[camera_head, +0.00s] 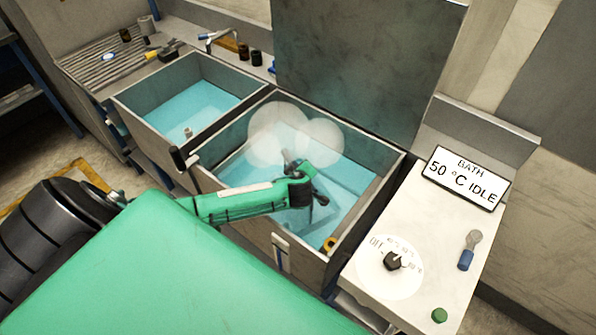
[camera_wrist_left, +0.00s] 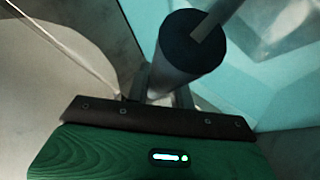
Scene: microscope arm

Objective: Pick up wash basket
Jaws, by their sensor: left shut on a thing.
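My left arm reaches in from the left over the front wall of the steaming right-hand bath (camera_head: 345,222). My left gripper (camera_head: 301,172) is over its blue-green liquid. In the left wrist view my left gripper (camera_wrist_left: 165,98) is shut on a dark round handle (camera_wrist_left: 192,45), from which a flat grey bar runs to the upper right. The handle appears to be the wash basket's. The basket's body cannot be made out clearly; a grey shape (camera_head: 322,207) shows below the gripper. My right gripper is not in view.
A second bath (camera_head: 140,110) stands to the left. At right is a control panel (camera_head: 440,240) with a dial (camera_head: 393,262) and a sign (camera_head: 466,178) reading "BATH 50 °C IDLE". A tall grey panel (camera_head: 365,55) rises behind the right bath.

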